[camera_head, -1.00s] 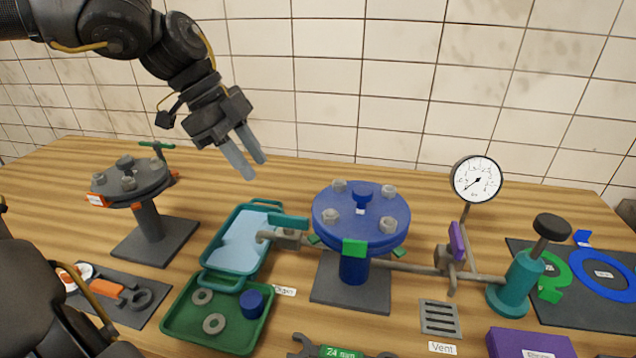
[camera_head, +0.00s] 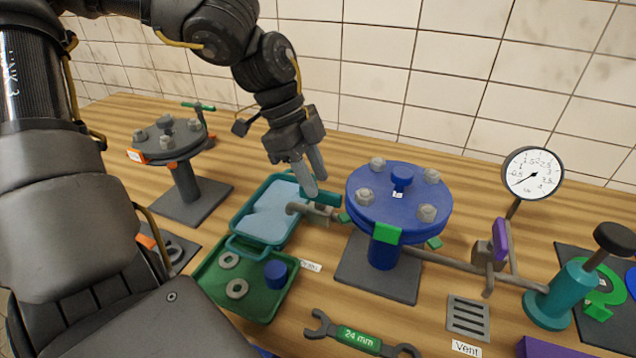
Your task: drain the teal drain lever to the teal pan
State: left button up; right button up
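The teal drain lever (camera_head: 322,197) sits on a small grey valve at the end of the pipe (camera_head: 300,209), left of the blue flanged vessel (camera_head: 398,200). My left gripper (camera_head: 315,184) points down at the lever's left end. Its two fingers are apart with nothing seen held between them. The fingertips overlap the lever in the picture; I cannot tell if they touch it. The teal pan (camera_head: 238,222) lies below and left of the valve, with a pale blue inside. The pipe's open end is over the pan's right edge. My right gripper is out of view.
A green tray (camera_head: 255,310) with washers and a blue cap is in front of the pan. A grey flanged stand (camera_head: 185,180) is at the left. A pressure gauge (camera_head: 532,174), purple lever (camera_head: 500,240) and teal pump (camera_head: 560,295) are at the right. A wrench (camera_head: 360,338) lies in front.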

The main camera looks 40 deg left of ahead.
aim_at(320, 198)
pick_arm(q)
jog(key=shift+x, duration=0.85)
jog(key=shift+d+f, duration=0.1)
jog(key=shift+f, duration=0.05)
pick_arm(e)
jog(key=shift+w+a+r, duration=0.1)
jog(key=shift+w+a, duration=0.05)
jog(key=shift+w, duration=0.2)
pick_arm(q)
jog(key=c, duration=0.7)
grip_shut()
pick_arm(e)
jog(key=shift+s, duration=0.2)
